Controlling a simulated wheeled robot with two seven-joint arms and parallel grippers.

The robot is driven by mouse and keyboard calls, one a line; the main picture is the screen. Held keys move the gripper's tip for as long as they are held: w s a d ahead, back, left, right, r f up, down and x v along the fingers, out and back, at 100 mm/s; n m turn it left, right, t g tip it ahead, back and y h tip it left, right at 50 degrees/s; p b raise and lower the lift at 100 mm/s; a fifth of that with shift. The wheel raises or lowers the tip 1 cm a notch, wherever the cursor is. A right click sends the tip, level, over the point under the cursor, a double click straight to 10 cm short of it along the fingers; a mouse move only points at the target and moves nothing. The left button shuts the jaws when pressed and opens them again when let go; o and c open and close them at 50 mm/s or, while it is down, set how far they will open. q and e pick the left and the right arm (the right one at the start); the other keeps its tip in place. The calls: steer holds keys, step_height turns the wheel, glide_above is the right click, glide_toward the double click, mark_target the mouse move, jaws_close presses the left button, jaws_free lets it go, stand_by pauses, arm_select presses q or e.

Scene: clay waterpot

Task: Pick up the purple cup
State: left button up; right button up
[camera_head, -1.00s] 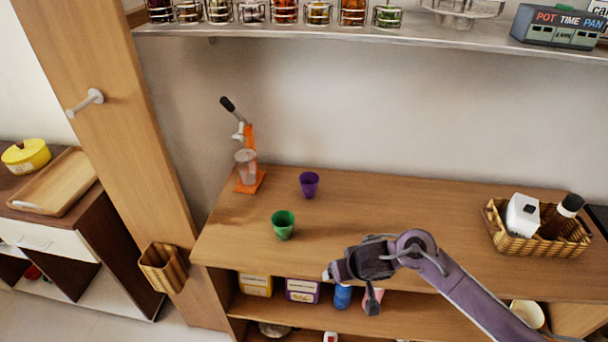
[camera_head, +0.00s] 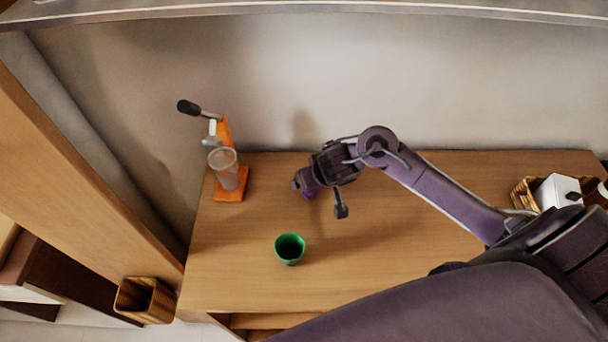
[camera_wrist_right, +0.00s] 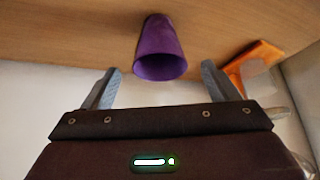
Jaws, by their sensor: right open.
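The purple cup (camera_wrist_right: 161,50) stands on the wooden counter (camera_head: 380,245). In the head view, only a small purple part of it (camera_head: 309,193) shows behind my right gripper (camera_head: 322,196). My right gripper also shows in the right wrist view (camera_wrist_right: 160,88), with its two fingers spread wide apart. The cup lies ahead of the space between the fingertips, roughly centred, and no finger appears to touch it. My left gripper is not in view.
A green cup (camera_head: 289,249) stands on the counter nearer the front. An orange juicer (camera_head: 231,182) stands at the back left, its base also showing at the right of the wrist view (camera_wrist_right: 252,60). A basket (camera_head: 526,194) is at the right. The counter's middle is clear.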

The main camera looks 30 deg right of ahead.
steer(key=shift+b+x, duration=0.35)
steer(key=shift+x, duration=0.6)
steer(key=b+x, duration=0.1)
steer(key=x, duration=0.3)
steer(key=shift+w+f, duration=0.4)
steer(key=shift+f, duration=0.05)
steer(key=c, duration=0.4)
steer(key=shift+c, duration=1.1)
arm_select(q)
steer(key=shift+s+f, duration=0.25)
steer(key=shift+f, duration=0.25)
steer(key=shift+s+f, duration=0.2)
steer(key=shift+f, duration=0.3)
arm_select(e)
steer(key=c, duration=0.4)
